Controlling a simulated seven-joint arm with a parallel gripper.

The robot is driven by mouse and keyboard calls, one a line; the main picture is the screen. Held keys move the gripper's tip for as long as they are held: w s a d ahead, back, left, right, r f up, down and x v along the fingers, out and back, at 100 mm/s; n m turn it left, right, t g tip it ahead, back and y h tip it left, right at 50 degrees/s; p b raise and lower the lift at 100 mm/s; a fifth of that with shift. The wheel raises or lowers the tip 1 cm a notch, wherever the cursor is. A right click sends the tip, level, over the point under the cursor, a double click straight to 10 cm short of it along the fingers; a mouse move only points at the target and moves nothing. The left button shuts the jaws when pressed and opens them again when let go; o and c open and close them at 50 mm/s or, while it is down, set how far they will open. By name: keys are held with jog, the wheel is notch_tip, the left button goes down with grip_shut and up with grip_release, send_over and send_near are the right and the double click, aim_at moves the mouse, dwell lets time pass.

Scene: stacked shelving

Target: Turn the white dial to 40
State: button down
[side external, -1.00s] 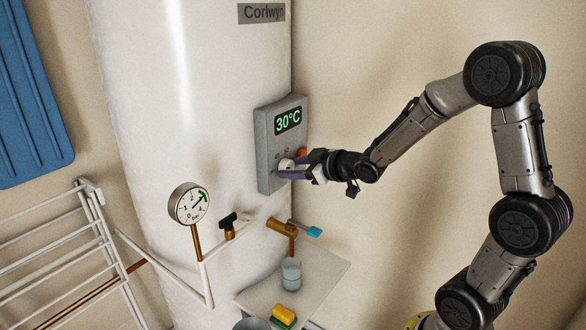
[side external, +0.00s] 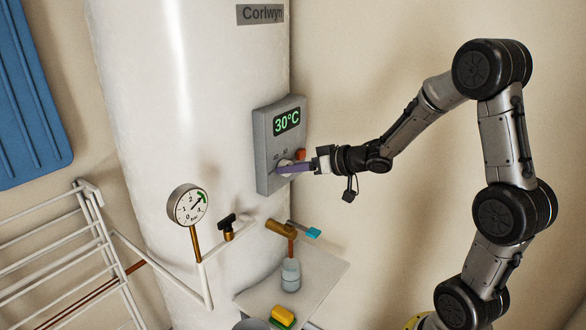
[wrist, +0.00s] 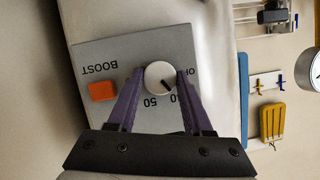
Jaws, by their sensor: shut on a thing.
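The white dial (wrist: 159,77) sits on the grey control panel (side external: 263,160) of the white tank. The panel's display (side external: 286,121) reads 30°C. My gripper (wrist: 159,83) has its purple fingers on either side of the dial, shut on it. In the side external view my gripper (side external: 285,167) reaches the panel from the right and partly hides the dial.
An orange BOOST button (wrist: 102,91) is close to one finger. Free room lies right of the tank.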

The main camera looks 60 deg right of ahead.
dwell(0.3)
jog(key=shift+c, duration=1.5)
grip_release()
jog(key=v, duration=1.3)
jog(key=shift+s+r, duration=0.2)
jog(key=shift+s, duration=0.15)
